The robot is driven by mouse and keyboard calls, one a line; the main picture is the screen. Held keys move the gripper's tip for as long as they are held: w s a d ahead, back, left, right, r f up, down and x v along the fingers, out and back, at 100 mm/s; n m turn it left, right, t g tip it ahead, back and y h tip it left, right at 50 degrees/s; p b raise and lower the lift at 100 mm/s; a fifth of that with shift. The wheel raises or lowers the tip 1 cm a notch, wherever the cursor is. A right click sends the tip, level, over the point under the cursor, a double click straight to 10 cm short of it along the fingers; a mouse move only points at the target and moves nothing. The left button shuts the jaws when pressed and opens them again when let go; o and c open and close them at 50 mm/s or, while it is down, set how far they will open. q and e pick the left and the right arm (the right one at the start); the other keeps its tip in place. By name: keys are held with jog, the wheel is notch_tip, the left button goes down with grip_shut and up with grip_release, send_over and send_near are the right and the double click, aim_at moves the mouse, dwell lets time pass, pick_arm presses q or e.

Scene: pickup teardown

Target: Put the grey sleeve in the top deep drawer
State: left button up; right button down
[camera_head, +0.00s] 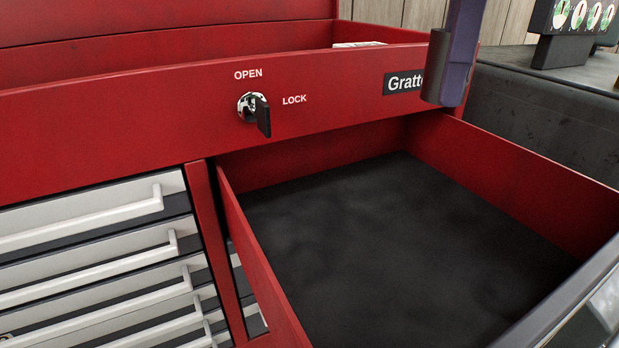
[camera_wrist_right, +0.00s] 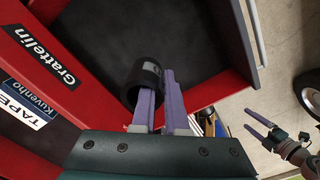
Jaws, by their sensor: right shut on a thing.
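The dark grey sleeve (camera_head: 434,68), a short hollow cylinder, is in my right gripper (camera_head: 458,62) at the upper right of the head view. In the right wrist view my right gripper (camera_wrist_right: 162,90) is shut on the wall of the sleeve (camera_wrist_right: 147,74), one finger at its opening and one outside. The open deep drawer (camera_head: 530,192) is red with a black floor and looks empty where visible. The sleeve is above the drawer's back right part, near the cabinet front. My left gripper (camera_wrist_right: 258,126) shows only in the right wrist view, fingers apart and empty.
A key (camera_head: 262,115) sticks out of the lock on the red cabinet front. Closed shallow drawers with white handles (camera_head: 90,220) are at the left. A dark bench surface (camera_head: 560,110) lies beyond the drawer's right side. The drawer's middle is clear.

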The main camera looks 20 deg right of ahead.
jog(key=b, duration=0.1)
send_over(406, 259)
notch_tip(406, 259, down, 5)
notch_tip(406, 259, down, 9)
jog(key=shift+f+p, duration=0.15)
jog(key=shift+p, duration=0.5)
jog(key=shift+f, duration=2.4)
jog(key=shift+f, duration=0.1)
jog(key=c, duration=1)
grip_release()
jog(key=shift+o, duration=0.2)
notch_tip(406, 259, up, 12)
jog(key=shift+b, duration=0.3)
